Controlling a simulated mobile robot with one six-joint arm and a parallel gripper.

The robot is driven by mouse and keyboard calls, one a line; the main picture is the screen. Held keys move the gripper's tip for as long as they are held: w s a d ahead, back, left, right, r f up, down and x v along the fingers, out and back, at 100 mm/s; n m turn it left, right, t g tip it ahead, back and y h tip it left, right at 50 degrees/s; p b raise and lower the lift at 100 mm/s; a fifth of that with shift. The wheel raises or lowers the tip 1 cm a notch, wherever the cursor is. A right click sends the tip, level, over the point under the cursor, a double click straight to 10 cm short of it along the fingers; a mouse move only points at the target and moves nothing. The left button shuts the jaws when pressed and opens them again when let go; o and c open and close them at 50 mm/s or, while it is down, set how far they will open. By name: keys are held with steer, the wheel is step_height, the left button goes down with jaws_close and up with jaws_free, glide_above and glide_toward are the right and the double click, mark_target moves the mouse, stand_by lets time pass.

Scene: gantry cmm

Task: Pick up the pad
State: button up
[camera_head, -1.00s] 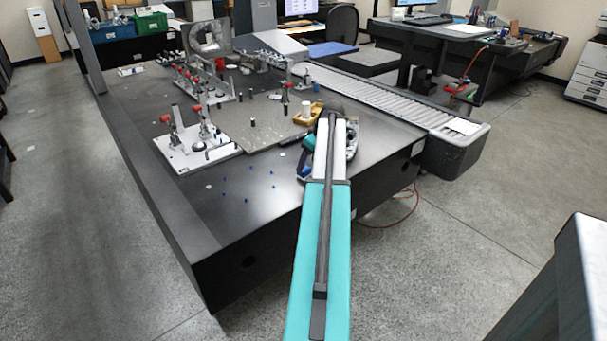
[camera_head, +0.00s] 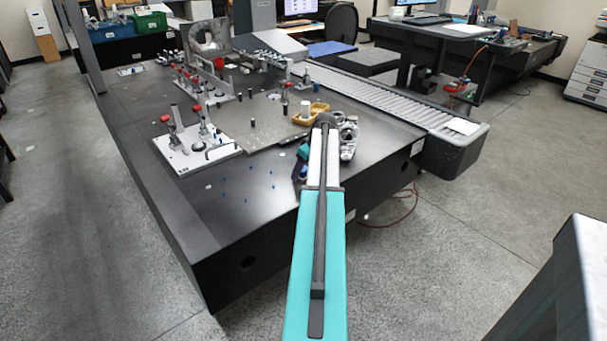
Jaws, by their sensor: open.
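I cannot tell for sure which thing is the pad. A flat white piece (camera_head: 461,126) lies on the near end of the roller conveyor, right of the table, and could be it. My arm reaches up from the bottom middle to the table's near right edge. A teal and dark wrist part of mine shows just left of the arm's far end, over the table edge. My gripper's jaws cannot be made out; the arm hides them. The white piece is well to the right of my arm's end, apart from it.
The dark table (camera_head: 235,210) has bare room at its near left, with several small blue pins. White fixture plates with red-knobbed clamps (camera_head: 196,150) stand behind. A yellow tray (camera_head: 312,112) and a metal casting (camera_head: 349,138) lie by my arm. The roller conveyor (camera_head: 385,95) runs along the right.

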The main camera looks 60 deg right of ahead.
mark_target(304, 169)
steer(key=c, duration=1.1)
steer(key=shift+r, duration=0.8)
step_height(304, 169, up, 2)
steer(key=shift+d+r, duration=0.1)
steer(key=s+d, duration=0.2)
steer(key=s, duration=0.2)
steer(key=s+d+b, duration=0.1)
steer(key=s+d, duration=0.2)
steer(key=s, duration=0.2)
steer(key=s+d+r, duration=0.1)
steer(key=s+d, duration=0.1)
steer(key=s, duration=0.3)
steer(key=shift+s+d+r+b, duration=0.1)
steer(key=shift+d+b, duration=0.1)
steer(key=shift+b, duration=0.1)
